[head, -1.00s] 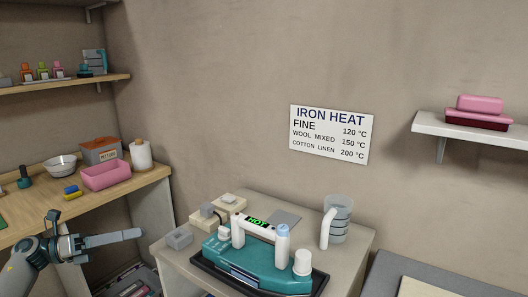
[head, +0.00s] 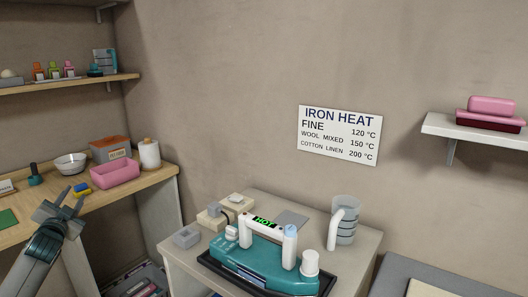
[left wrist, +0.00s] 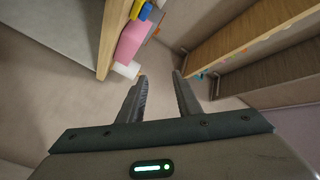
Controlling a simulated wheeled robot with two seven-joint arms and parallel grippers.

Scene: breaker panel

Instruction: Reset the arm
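My left gripper (head: 72,199) is at the lower left of the head view, in front of the wooden counter (head: 150,186). Its two fingers are apart, with nothing between them. In the left wrist view the fingers (left wrist: 160,77) also stand apart and empty, with the wall beyond them. My right gripper is not in view.
A teal iron (head: 250,256) with a lit HOT display sits on the cabinet (head: 180,262), beside a measuring jug (head: 344,225). The counter holds a pink bin (head: 115,174), a bowl (head: 71,163) and a paper roll (head: 149,154). Shelves are on both sides.

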